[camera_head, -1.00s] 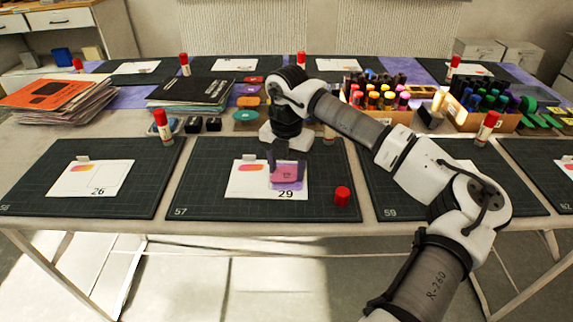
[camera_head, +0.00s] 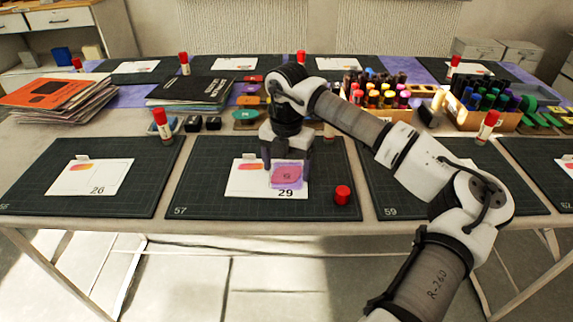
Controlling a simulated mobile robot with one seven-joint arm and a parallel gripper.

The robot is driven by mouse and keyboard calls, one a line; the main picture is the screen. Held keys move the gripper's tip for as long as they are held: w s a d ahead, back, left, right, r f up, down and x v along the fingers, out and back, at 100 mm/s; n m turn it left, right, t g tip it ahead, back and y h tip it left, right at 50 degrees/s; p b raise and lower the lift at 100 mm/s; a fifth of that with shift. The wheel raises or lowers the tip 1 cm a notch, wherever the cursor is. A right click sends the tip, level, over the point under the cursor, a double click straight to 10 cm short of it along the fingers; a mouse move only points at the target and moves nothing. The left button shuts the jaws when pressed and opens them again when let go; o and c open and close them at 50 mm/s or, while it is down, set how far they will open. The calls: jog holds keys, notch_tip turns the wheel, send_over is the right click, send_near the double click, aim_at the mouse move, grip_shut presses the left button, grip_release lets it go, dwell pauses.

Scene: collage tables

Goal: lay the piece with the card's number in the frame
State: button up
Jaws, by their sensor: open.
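The white card (camera_head: 246,185) with the number 29 lies on the dark mat (camera_head: 205,170) marked 57. A pink piece (camera_head: 287,176) lies flat on the right part of this card, within a pale purple frame (camera_head: 274,186). The mark on the piece is too small to read. I cannot tell whether the fingers touch the card.
A red cap (camera_head: 342,195) stands on the mat to the right of the card. A glue stick (camera_head: 162,126) stands at the left behind the mat. Small coloured pieces (camera_head: 246,114), black folders (camera_head: 192,91) and a box of markers (camera_head: 383,98) lie farther back.

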notch_tip(320, 180, up, 14)
dwell(0.4)
jog(key=shift+f, duration=0.1)
